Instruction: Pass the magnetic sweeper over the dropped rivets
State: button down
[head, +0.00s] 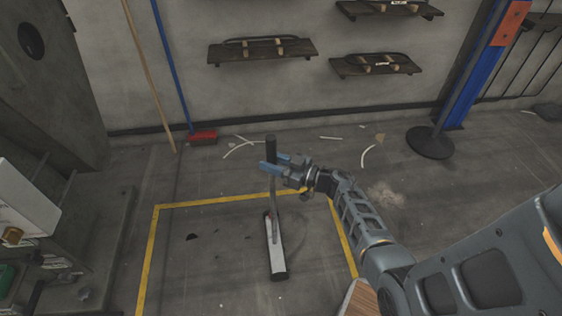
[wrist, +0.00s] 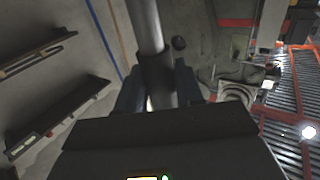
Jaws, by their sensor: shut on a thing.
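The magnetic sweeper (head: 276,247) has a long pale bar head with dark ends, low over or on the grey floor inside the yellow outline. Its grey shaft rises to a black grip. My gripper (head: 271,164) has blue fingers and is shut around the handle just below the black top. In the wrist view the sweeper's shaft (wrist: 148,28) runs up between the two fingers (wrist: 159,84). Whether the bar touches the floor I cannot tell. Small dark specks lie near the bar, but I cannot make out any as rivets.
Yellow floor tape (head: 150,245) marks the area. A red broom (head: 202,136) leans on the back wall, with pale scraps (head: 370,156) on the floor nearby. A blue post with a round black base (head: 430,142) stands right. A machine (head: 22,210) stands left. Wall shelves (head: 262,50) hang behind.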

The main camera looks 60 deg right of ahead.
jog(key=shift+w+a+b, duration=1.7)
jog(key=shift+w+a, duration=3.15)
jog(key=shift+w, duration=1.45)
jog(key=shift+w+a+b, duration=1.65)
jog(key=shift+w+a, duration=3.2)
jog(key=shift+w, duration=1.4)
notch_tip(320, 180, up, 9)
jog(key=p, duration=0.9)
jog(key=shift+p, duration=0.35)
jog(key=shift+r, duration=0.1)
